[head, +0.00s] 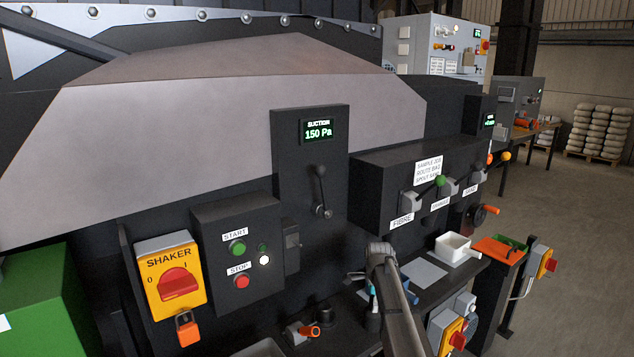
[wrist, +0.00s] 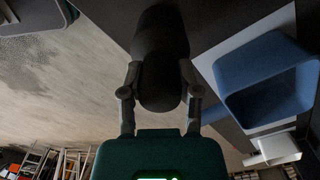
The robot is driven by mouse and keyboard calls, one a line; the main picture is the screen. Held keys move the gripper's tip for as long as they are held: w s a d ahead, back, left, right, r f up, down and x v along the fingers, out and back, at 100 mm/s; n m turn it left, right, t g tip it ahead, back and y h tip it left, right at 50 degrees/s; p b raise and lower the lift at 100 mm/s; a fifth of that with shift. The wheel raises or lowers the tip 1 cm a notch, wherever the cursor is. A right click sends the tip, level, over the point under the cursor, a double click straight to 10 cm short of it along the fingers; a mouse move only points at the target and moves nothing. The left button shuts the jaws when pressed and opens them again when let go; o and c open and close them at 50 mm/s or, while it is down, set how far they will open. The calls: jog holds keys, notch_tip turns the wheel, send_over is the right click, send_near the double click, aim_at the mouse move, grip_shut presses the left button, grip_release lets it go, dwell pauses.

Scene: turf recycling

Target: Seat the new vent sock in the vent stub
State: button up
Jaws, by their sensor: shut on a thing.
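My gripper (wrist: 160,76) is in the wrist view, with one finger on each side of a dark, rounded, cylindrical thing that I take to be the vent sock (wrist: 162,50). The fingers are shut on it. Its far end runs up to the top of that view against dark surroundings, so I cannot tell whether it touches anything.
On the shelf are a white tray (head: 456,249), a grey sheet (head: 428,272) and an orange-ended item (head: 310,331). The yellow shaker switch (head: 170,275) and start/stop box (head: 238,258) are left.

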grip_shut()
jog(key=shift+w+r+p, duration=0.1)
jog(key=shift+r+p, duration=1.95)
jog(key=shift+f+b, duration=0.3)
jog(key=shift+f+b, duration=1.5)
jog(key=shift+f, duration=0.05)
jog(key=shift+f, duration=0.1)
jog(key=o, duration=1.1)
grip_release()
